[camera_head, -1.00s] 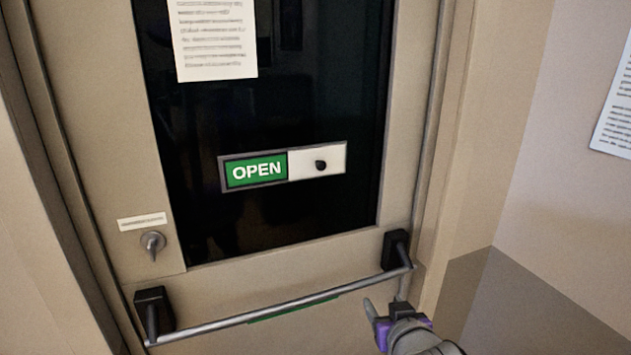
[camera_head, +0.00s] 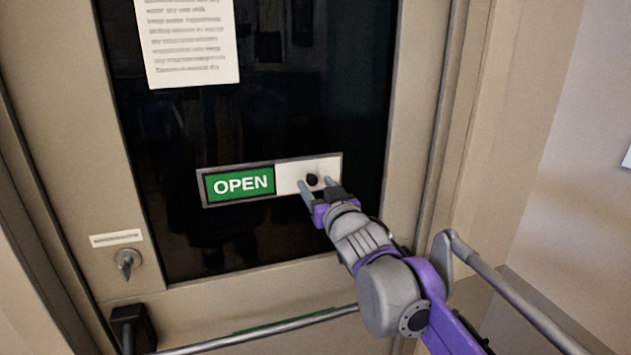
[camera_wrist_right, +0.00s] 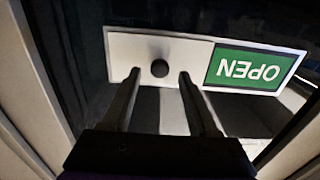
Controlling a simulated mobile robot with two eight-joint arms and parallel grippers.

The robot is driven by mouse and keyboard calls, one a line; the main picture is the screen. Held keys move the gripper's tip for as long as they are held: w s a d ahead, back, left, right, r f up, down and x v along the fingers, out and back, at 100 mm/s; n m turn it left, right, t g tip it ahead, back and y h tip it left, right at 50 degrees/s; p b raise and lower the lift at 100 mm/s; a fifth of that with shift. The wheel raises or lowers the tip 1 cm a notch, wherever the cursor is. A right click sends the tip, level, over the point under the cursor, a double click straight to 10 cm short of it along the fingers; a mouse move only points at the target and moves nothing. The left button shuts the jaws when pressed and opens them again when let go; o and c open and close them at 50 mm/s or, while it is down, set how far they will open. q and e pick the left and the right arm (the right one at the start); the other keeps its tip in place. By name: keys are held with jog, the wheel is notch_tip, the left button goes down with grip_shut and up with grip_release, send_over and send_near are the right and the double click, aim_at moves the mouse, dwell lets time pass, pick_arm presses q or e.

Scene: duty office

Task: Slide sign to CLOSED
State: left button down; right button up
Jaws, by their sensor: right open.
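The sign (camera_head: 286,175) is a grey-framed strip on the dark door window. Its left part shows green with OPEN, and its right part is a white slider with a black knob (camera_head: 312,179). My right gripper (camera_head: 317,184) is open at the white part, its fingertips on either side of the knob in the head view. In the right wrist view the sign appears upside down, and the knob (camera_wrist_right: 159,68) lies between and just beyond the two open fingertips (camera_wrist_right: 160,76). I cannot tell whether the fingers touch the sign. My left gripper is not in view.
A push bar (camera_head: 270,331) crosses the door below the window, with a black bracket (camera_head: 131,327) at its left. A lock (camera_head: 127,260) and small label sit at left. A printed paper (camera_head: 187,42) hangs above the sign. A wall is at right.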

jog(key=shift+w+a, duration=0.2)
jog(key=shift+w, duration=0.45)
grip_shut()
dwell(1.0)
